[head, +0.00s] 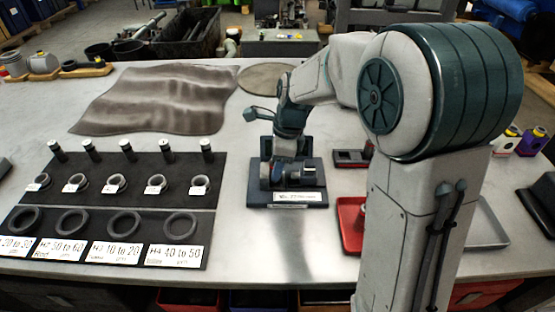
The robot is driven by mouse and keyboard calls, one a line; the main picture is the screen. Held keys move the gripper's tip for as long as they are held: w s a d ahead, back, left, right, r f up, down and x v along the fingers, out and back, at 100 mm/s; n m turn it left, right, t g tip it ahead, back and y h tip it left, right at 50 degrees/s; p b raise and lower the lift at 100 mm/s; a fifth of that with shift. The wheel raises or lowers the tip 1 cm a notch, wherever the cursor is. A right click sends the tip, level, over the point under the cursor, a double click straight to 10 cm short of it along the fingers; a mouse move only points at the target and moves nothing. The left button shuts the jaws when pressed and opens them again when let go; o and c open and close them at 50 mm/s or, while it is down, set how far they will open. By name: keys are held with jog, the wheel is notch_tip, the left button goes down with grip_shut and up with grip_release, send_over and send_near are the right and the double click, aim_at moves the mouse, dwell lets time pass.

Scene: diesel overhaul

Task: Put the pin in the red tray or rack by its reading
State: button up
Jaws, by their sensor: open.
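The red tray (347,240) lies on the table right of centre, partly hidden behind my arm. The black rack (130,172) at the left holds a row of small dark upright pins (126,150) with pale tops, a row of tagged small rings and a row of larger dark rings. Labels along its front include "10 to 20" and "40 to 50". A dark stand (312,194) with a small white label stands mid-table. My gripper (278,181) is open and low over this stand, beside a small greyish block-like part. I cannot tell whether a pin lies between the fingers; the label's reading is too small.
A crumpled grey-brown cloth (160,98) and a round mat (266,77) lie behind. A small dark box with red inside (350,158) and a grey metal tray (487,226) are at the right. Bare table lies between rack and stand.

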grip_shut()
jog(key=shift+r, duration=0.15)
jog(key=shift+r+p, duration=2.35)
jog(key=shift+r, duration=0.25)
jog(key=shift+d, duration=0.1)
